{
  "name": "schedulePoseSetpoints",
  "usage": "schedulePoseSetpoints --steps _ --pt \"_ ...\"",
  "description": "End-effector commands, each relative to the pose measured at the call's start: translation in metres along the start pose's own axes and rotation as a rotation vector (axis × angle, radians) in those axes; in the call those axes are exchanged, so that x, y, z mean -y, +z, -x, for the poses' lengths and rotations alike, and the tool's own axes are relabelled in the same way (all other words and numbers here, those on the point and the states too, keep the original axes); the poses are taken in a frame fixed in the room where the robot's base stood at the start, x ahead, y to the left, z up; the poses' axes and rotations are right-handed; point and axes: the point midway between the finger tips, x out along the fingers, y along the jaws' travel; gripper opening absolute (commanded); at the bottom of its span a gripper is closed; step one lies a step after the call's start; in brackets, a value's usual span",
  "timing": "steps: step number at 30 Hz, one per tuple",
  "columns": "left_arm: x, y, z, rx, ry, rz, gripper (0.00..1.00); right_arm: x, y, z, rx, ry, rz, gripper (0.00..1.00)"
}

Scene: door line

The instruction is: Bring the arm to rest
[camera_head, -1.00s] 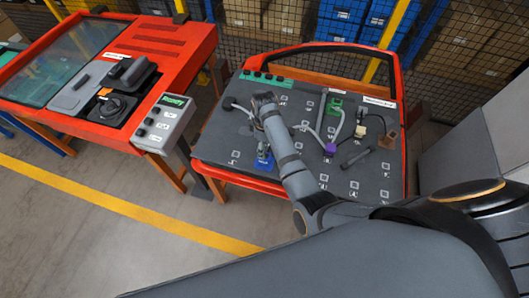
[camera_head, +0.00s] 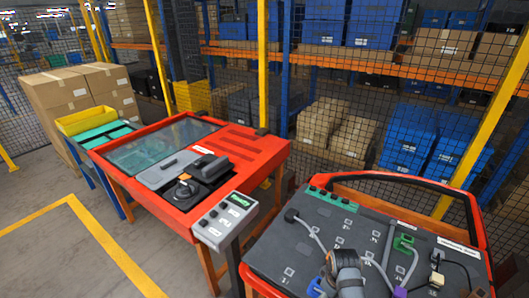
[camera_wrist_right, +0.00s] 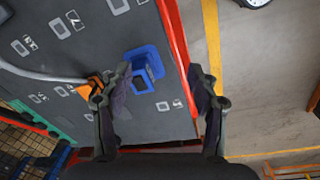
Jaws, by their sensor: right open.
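My right gripper (camera_wrist_right: 158,72) is open in the right wrist view, its two fingers apart with nothing between them. It is above the grey door panel (camera_wrist_right: 170,125) near the red edge. A blue bracket (camera_wrist_right: 146,68) on the panel shows beyond and between the fingertips. An orange connector (camera_wrist_right: 88,88) on a grey cable appears beside the left finger; I cannot tell if they touch. In the head view the wrist of my right arm shows at the bottom over the door panel (camera_head: 290,250), and its fingers are not clear. My left gripper is not in view.
A red bench (camera_head: 255,150) with a dark glass top and a grey button box (camera_head: 225,222) stands left of the door. A green connector (camera_head: 403,242), a purple connector (camera_head: 400,292) and cables lie on the panel. Mesh fencing and shelves stand behind.

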Motion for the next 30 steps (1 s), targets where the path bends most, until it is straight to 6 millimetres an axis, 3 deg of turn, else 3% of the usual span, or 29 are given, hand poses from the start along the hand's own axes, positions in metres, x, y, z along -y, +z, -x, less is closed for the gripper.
schedulePoseSetpoints --steps 3,6,15,22,25,30 --pt "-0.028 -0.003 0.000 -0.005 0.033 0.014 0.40 0.003 0.032 0.008 -0.022 0.035 -0.116 0.60" --pt "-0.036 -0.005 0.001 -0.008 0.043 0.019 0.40 0.006 0.054 0.019 -0.048 0.061 -0.209 0.60" --pt "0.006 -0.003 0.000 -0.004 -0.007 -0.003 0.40 0.023 0.106 0.063 -0.133 0.113 -0.424 0.60" --pt "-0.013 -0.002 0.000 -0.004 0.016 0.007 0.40 0.040 0.128 0.099 -0.196 0.118 -0.535 0.60" --pt "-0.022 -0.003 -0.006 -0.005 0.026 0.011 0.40 0.038 0.127 0.072 -0.188 0.113 -0.545 0.60" --pt "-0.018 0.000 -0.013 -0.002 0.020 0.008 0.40 0.035 0.126 0.022 -0.172 0.108 -0.549 0.60"
